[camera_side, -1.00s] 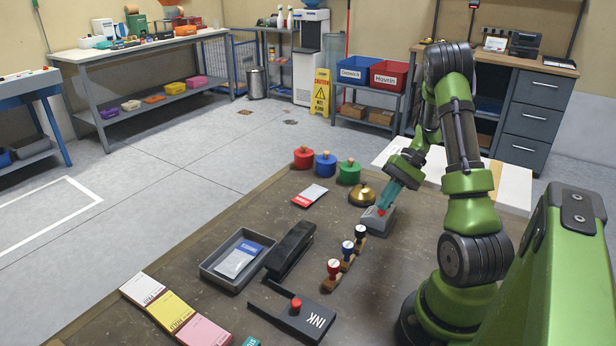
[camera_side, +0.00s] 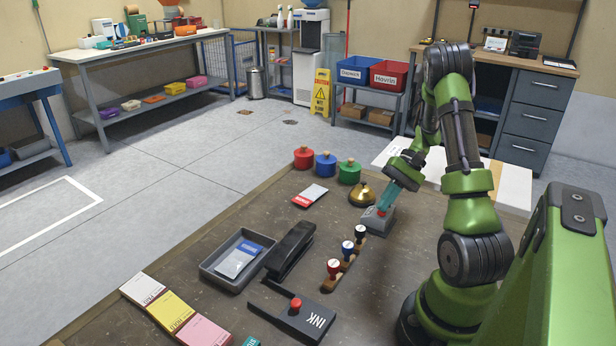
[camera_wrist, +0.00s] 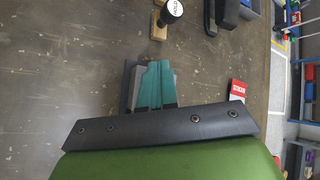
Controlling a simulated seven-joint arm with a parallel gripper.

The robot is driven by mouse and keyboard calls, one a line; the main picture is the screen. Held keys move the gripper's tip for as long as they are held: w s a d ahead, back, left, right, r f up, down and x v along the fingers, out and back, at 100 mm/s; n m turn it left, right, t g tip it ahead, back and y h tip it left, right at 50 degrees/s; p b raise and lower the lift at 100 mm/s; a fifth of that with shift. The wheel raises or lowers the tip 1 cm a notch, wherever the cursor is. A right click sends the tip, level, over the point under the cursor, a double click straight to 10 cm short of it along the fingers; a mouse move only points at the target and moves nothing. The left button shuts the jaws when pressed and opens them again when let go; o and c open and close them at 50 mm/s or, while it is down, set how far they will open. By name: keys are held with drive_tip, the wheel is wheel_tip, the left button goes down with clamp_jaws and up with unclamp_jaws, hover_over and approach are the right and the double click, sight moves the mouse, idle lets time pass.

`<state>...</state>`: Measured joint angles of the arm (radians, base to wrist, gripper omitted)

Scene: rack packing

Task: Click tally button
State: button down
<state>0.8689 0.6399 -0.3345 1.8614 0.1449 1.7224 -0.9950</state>
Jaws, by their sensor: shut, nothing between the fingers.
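The tally device (camera_side: 374,220) is a small grey box with a red button (camera_side: 381,212) on top, standing on the table right of the bell. My gripper (camera_side: 384,205) has teal fingers and is shut, pointing down with its tips at the red button. The tips look in contact with the button or just above it; I cannot tell which. In the wrist view the shut fingers of my gripper (camera_wrist: 155,84) cover most of the grey tally device (camera_wrist: 131,88), and the button is hidden behind them.
A brass bell (camera_side: 362,195) stands close left of the tally device. Three stamps (camera_side: 347,250) stand in a row in front of it.

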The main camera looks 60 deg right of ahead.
drive_tip(key=shift+r, duration=0.8)
drive_tip(key=shift+r, duration=0.1)
drive_tip(key=shift+r, duration=2.4)
drive_tip(key=shift+f, duration=0.1)
